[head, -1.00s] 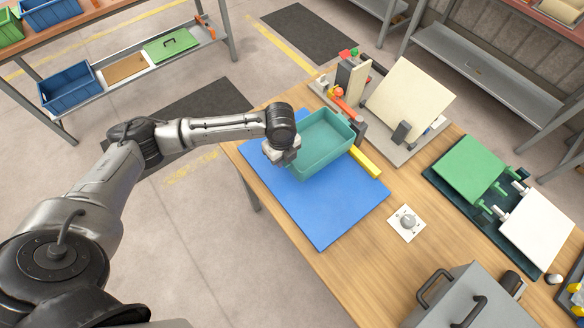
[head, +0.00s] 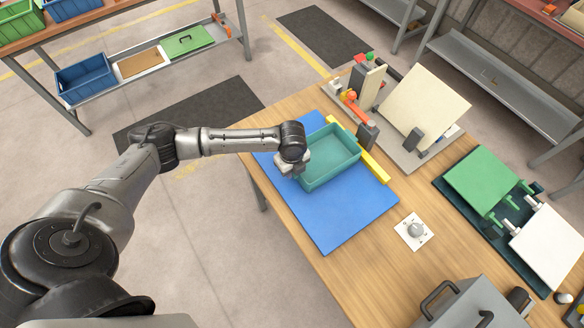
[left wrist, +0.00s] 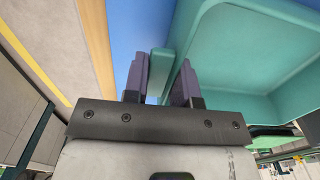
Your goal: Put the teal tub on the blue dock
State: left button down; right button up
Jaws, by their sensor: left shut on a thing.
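The teal tub (head: 330,158) is an open, empty rectangular tub over the far part of the blue dock (head: 330,218), a flat blue mat on the wooden table. My left gripper (head: 291,165) is at the tub's left side and shut on its rim. In the left wrist view the two purple-grey fingers of my left gripper (left wrist: 160,85) stand on either side of the teal rim, with the tub (left wrist: 250,50) to the right and blue dock surface (left wrist: 135,30) beyond. I cannot tell whether the tub's base touches the dock. My right gripper is not in view.
A yellow bar (head: 372,165) lies along the dock's far right edge. Behind it stands a fixture with a cream panel (head: 422,103). A white plate with a knob (head: 414,231) sits right of the dock. The dock's near part is clear.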

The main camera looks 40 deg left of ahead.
pick_arm(q)
jog(key=c, duration=0.9)
grip_release()
notch_tip(320, 180, up, 12)
jog(key=s+d+f+n+t+h, duration=0.1)
jog(key=s+d+f+n, duration=0.3)
jog(key=d, duration=0.3)
jog(key=s+d+f+n+t+h, duration=0.1)
jog(key=s+d+f+n+h, duration=0.1)
jog(key=s+d+f, duration=0.35)
jog(key=shift+s+a+r+n+t+y+p, duration=0.2)
jog(key=shift+s+a+n+y, duration=0.35)
jog(key=shift+s+n, duration=1.75)
jog(key=shift+s+a+f+n+t+y+p, duration=0.1)
jog(key=shift+s+a+n+t+y, duration=0.4)
jog(key=shift+s+n, duration=1.85)
jog(key=shift+s+a+r+n+t+y+p, duration=0.15)
jog(key=shift+s+a+n+y, duration=0.4)
jog(key=shift+s+n, duration=1.75)
